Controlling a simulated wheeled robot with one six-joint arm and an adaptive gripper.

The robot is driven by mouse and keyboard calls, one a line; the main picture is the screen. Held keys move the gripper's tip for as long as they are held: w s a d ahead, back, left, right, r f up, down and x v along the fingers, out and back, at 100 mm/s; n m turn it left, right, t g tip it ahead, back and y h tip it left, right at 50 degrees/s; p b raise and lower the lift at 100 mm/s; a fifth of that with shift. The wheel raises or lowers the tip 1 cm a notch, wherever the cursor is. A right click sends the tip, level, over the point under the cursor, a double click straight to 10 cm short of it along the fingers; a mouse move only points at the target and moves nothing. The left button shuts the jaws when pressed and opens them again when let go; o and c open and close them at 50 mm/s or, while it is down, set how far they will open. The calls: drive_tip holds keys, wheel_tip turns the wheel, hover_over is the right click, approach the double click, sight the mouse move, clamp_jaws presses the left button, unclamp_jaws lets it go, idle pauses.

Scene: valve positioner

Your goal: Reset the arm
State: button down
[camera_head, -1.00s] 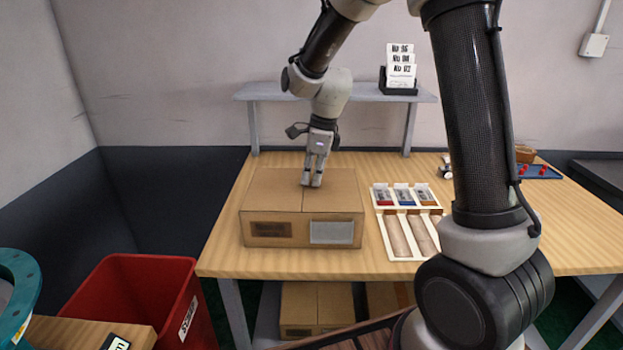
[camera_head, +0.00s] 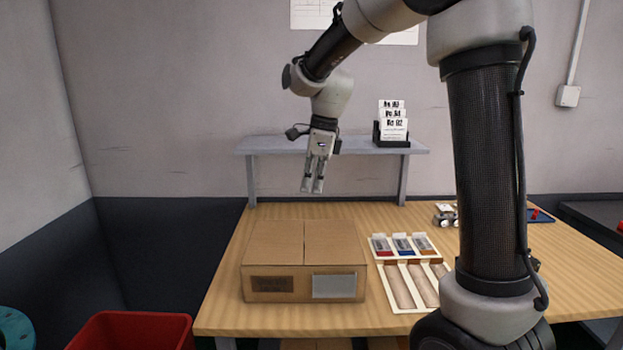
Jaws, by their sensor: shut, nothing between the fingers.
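My gripper (camera_head: 313,189) hangs in the air, pointing down, with its fingers close together and nothing between them. It is above and behind the closed cardboard box (camera_head: 304,268) in the picture, in front of the wall shelf, and apart from both. My arm rises from the lower right, bends at the top of the view and comes down to the gripper. The box sits flat on the wooden table (camera_head: 222,290), with a dark label and a pale grey label on its front.
A white tray (camera_head: 389,252) with small coloured packs and brown pieces lies right of the box. The shelf (camera_head: 270,144) bears a black card holder (camera_head: 391,128). A small wheeled item (camera_head: 445,215) stands farther right. A red bin (camera_head: 130,331) stands at lower left.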

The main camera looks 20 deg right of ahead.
drive_tip(key=s+d+n+t, duration=0.1)
drive_tip(key=s+d+n, duration=0.3)
drive_tip(key=s+n, duration=0.3)
drive_tip(key=s+d+r+n+t+h, duration=0.1)
drive_tip(key=s+d+n, duration=0.3)
drive_tip(key=s+n, duration=0.3)
drive_tip(key=s+d+r+n+t+h, duration=0.1)
drive_tip(key=s+d+n, duration=0.3)
drive_tip(key=s, duration=0.9)
drive_tip(key=n, duration=0.3)
drive_tip(key=shift+n+t, duration=0.3)
drive_tip(key=shift+t, duration=0.1)
